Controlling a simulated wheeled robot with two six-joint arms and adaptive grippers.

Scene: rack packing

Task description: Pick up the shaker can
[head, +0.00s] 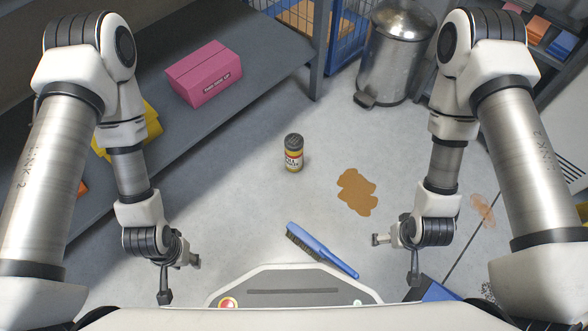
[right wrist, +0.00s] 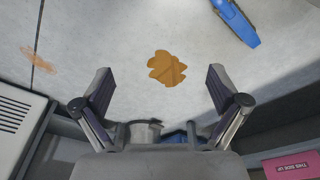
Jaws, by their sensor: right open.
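The shaker can (head: 293,153), a small cylinder with a dark lid and a yellow, white and red label, stands upright on the grey floor in the middle of the head view. It does not show in the right wrist view. My left gripper (head: 180,280) is open and empty, nearer to me and to the left of the can. My right gripper (head: 396,260) is nearer to me and to the right of the can, apart from it. In the right wrist view its two fingers (right wrist: 158,76) are spread with nothing between them.
A brown spill (head: 356,192) lies right of the can, and a blue brush (head: 320,250) lies nearer to me. A grey shelf (head: 245,95) with a pink box (head: 203,74) stands at the left. A metal bin (head: 396,55) stands behind.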

